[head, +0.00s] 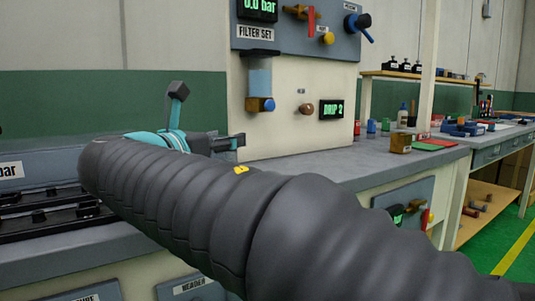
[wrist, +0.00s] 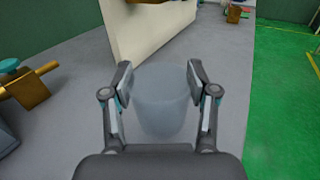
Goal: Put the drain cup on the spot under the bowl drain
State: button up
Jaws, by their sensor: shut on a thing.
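A translucent, pale cup (wrist: 163,103) is between the two fingers of my gripper (wrist: 160,76) in the wrist view. My gripper is shut on it, and it hangs over the grey bench top. In the head view my own arm hides the cup and most of the gripper. The clear filter bowl (head: 260,78) is on the panel under the FILTER SET label, with a brass and blue drain fitting (head: 262,104) at its lower end. I cannot make out the spot under the drain in either view; my arm covers part of the bench there.
The cream panel (wrist: 150,30) stands on the grey bench (wrist: 70,60). A brass fitting (wrist: 28,90) is at left in the wrist view. A DRIP 2 display (head: 331,109) is right of the drain. A brass block (head: 400,143) stands farther right. Green floor (wrist: 285,100) lies beyond the bench edge.

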aim_at(236, 153)
jog(key=x, duration=1.5)
jog(key=shift+w+d, duration=0.2)
jog(key=shift+w, duration=0.05)
jog(key=f, duration=0.1)
jog(key=w+f+b, duration=0.1)
jog(key=shift+d+f, duration=0.2)
jog(key=shift+f, duration=0.55)
jog(key=shift+f+b, duration=0.1)
jog(key=shift+b, duration=0.25)
jog(key=o, duration=1.1)
jog(key=shift+o, duration=0.2)
jog(key=shift+s+r, duration=0.1)
jog(key=shift+r, duration=0.1)
jog(key=v, duration=1.2)
jog(key=shift+f+p, duration=0.1)
jog(key=shift+p, duration=0.25)
